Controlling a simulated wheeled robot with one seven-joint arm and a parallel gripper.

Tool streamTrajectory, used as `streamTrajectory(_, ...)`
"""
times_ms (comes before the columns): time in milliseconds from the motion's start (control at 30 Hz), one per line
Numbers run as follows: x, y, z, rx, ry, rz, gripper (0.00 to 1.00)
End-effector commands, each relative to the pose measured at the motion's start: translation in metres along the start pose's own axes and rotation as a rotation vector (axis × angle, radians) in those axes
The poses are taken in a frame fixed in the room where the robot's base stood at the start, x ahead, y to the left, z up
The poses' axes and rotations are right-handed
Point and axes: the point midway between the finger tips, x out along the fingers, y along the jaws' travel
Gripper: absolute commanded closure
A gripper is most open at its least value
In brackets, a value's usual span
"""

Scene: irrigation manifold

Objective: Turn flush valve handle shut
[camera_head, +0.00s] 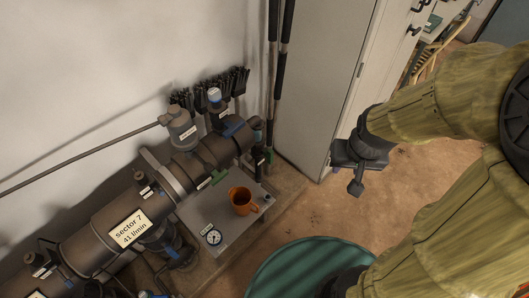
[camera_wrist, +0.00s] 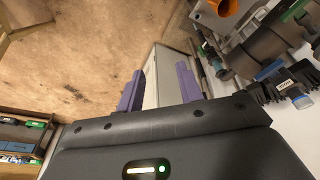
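A dark grey pipe manifold (camera_head: 105,222) runs along the wall at the left of the head view. It carries a green handle (camera_head: 219,177), a blue handle (camera_head: 234,129) on its far end and another blue handle (camera_head: 172,252) low at the front.
An orange mug (camera_head: 241,201) and a round gauge (camera_head: 213,237) are on a grey bench (camera_head: 188,209) beside the manifold. A white cabinet (camera_head: 322,80) stands behind my gripper. A round green-topped object (camera_head: 300,272) is at the front. Bare floor (camera_head: 312,208) lies between.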

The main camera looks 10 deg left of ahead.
Motion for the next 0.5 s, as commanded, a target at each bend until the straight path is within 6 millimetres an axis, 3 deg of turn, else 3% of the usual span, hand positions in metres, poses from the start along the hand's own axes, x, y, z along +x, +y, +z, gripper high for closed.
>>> streamTrajectory(333, 0.006, 0.001, -0.002, -0.006, 0.007, 0.003, 0.58)
streamTrajectory(500, 0.045, 0.004, -0.019, -0.06, 0.054, 0.02, 0.58)
